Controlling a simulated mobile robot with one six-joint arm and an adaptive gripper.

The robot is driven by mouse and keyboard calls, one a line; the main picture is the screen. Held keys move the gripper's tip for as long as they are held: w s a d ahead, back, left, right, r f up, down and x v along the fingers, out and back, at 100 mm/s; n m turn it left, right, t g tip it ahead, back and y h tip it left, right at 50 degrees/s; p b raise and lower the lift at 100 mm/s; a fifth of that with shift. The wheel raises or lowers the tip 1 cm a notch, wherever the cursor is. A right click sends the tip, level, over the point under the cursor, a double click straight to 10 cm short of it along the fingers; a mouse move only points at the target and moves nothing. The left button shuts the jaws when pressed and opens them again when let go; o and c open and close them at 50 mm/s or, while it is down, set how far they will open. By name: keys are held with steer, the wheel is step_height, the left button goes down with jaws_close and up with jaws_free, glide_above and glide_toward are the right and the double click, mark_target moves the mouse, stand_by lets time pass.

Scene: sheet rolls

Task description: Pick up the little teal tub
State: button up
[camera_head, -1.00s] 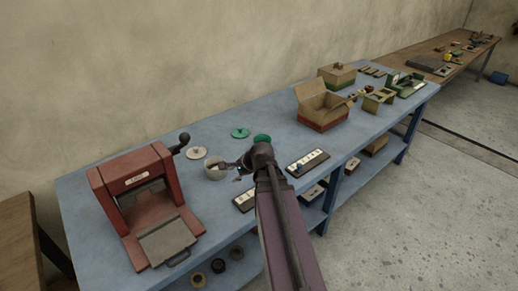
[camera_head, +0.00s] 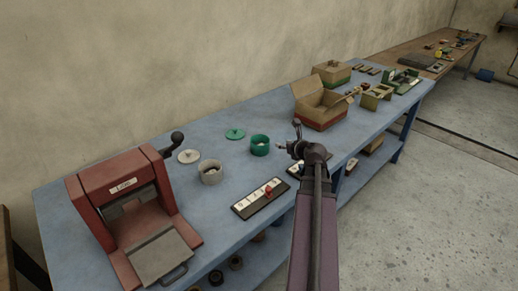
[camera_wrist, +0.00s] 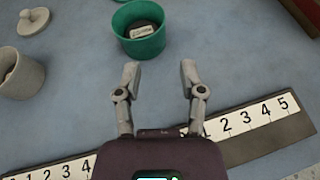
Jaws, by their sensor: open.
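The little teal tub (camera_head: 260,146) stands upright and open on the blue bench, near its middle. In the wrist view the tub (camera_wrist: 139,42) is just beyond my fingertips, a little left of centre, with a small pale labelled piece inside. My gripper (camera_wrist: 158,72) is open and empty, its two fingers apart and pointing toward the tub without touching it. In the head view my gripper (camera_head: 288,146) is to the right of the tub, partly hidden by my own arm. A teal lid (camera_head: 235,134) lies on the bench behind and left of the tub.
A cream tub (camera_head: 211,172) and its lid (camera_head: 189,156) sit to the left. Numbered strips (camera_head: 260,199) lie in front, one carrying a red piece. A red press (camera_head: 130,210) stands at far left. An open cardboard box (camera_head: 320,108) stands behind right.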

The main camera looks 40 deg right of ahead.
steer(key=shift+w, duration=0.1)
steer(key=b, duration=0.3)
glide_toward(266, 138)
steer(key=shift+x, duration=1)
steer(key=shift+w+f, duration=0.25)
steer(key=shift+w, duration=0.4)
steer(key=shift+b+x, duration=1.15)
steer(key=shift+x, duration=1.45)
steer(key=shift+d, duration=0.1)
jaws_close()
